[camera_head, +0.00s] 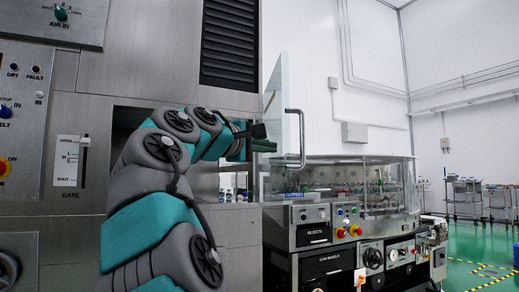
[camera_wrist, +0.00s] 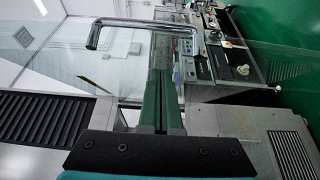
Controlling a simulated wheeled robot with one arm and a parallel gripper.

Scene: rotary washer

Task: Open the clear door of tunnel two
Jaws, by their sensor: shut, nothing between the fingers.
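The clear door (camera_head: 275,98) of the tunnel is a glass pane standing out at an angle from the steel machine front, so it is partly open. Its metal bar handle (camera_head: 301,138) is on the right face. In the wrist view the handle (camera_wrist: 145,25) spans the top, beyond my fingertips. My gripper (camera_head: 268,146) is shut and empty, on the left side of the pane, between it and the machine. In the wrist view its green fingers (camera_wrist: 161,76) point towards the pane below the handle. I cannot tell whether they touch the glass.
A steel machine with knobs and a clear-covered top (camera_head: 340,185) stands at the right. The gate lever panel (camera_head: 70,160) is at the left, beside my arm. A dark vent grille (camera_head: 229,45) is above. Green floor (camera_head: 465,262) is open at far right.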

